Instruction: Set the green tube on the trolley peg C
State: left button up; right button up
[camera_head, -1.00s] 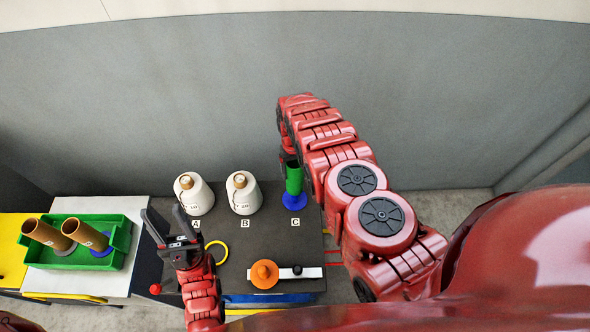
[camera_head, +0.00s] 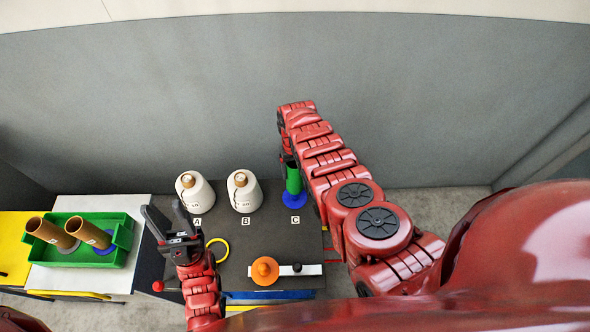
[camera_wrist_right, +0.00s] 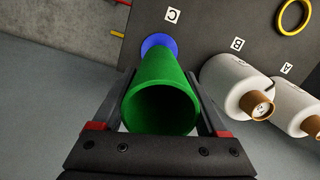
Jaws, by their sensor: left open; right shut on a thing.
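The green tube (camera_head: 293,179) stands upright over the blue base (camera_head: 294,200) of peg C, beside the C label. It also shows in the right wrist view (camera_wrist_right: 160,95), with the blue base (camera_wrist_right: 158,42) at its far end. My right gripper (camera_wrist_right: 160,80) is shut on the green tube, a finger on either side. In the head view my right arm hides most of that gripper. The peg is hidden, and I cannot tell whether the tube touches the base. My left gripper (camera_head: 167,216) is open and empty over the left edge of the dark trolley top (camera_head: 265,235).
White yarn cones stand at A (camera_head: 195,192) and B (camera_head: 243,192). A yellow ring (camera_head: 217,250), an orange knob (camera_head: 265,270) and a white strip (camera_head: 308,270) lie nearer. A green tray (camera_head: 120,256) with two brown tubes (camera_head: 50,233) is at left. A grey wall (camera_head: 430,100) rises behind.

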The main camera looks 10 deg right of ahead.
jog(key=shift+f+b, duration=3.65)
jog(key=shift+f, duration=0.2)
jog(key=shift+f+b, duration=0.3)
jog(key=o, duration=1.4)
jog(key=shift+r, duration=0.2)
jog(key=r+p, duration=0.2)
jog(key=r, duration=0.1)
jog(key=shift+w+r+p, duration=0.15)
jog(key=shift+w+p, duration=0.05)
jog(key=shift+p, duration=0.15)
jog(key=shift+w+a+r, duration=0.1)
jog(key=shift+w+r, duration=0.15)
jog(key=shift+r, duration=2.05)
jog(key=shift+w+d+r, duration=0.1)
jog(key=shift+w+r, duration=0.1)
jog(key=shift+r, duration=2.1)
jog(key=shift+w+a+r, duration=0.1)
jog(key=shift+w+r, duration=0.15)
jog(key=shift+r, duration=2.05)
